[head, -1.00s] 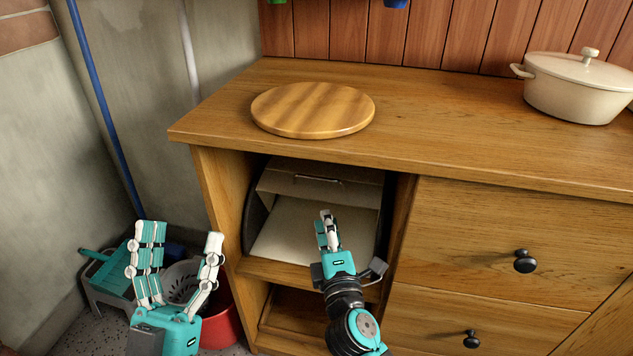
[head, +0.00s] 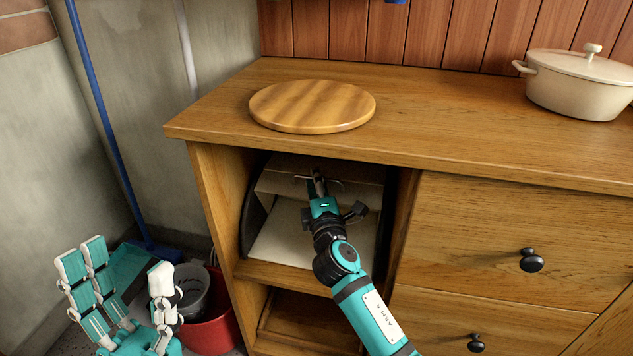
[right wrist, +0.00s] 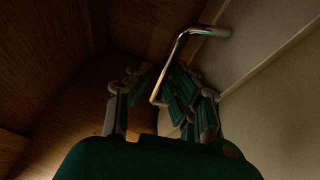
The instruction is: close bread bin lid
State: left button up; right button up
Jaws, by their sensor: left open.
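The bread bin (head: 285,232) sits in the open upper left compartment of the wooden cabinet. Its lid (head: 275,184) is raised, and the front stands open to a pale inside. A thin metal lid handle (head: 338,184) crosses the lid; it also shows in the right wrist view (right wrist: 176,52). My right gripper (head: 317,177) is at the handle, its fingers spread apart on both sides of the bar; contact is unclear. It partly hides the bin. My left gripper (head: 125,270) is open and empty, low at the left, away from the bin.
A round wooden board (head: 312,106) lies on the cabinet top (head: 430,130). A white lidded pot (head: 575,88) stands at the right. Drawers with black knobs (head: 531,260) are right of the bin. A red bucket (head: 213,320) stands on the floor by my left gripper.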

jog(key=shift+c, duration=0.4)
grip_shut()
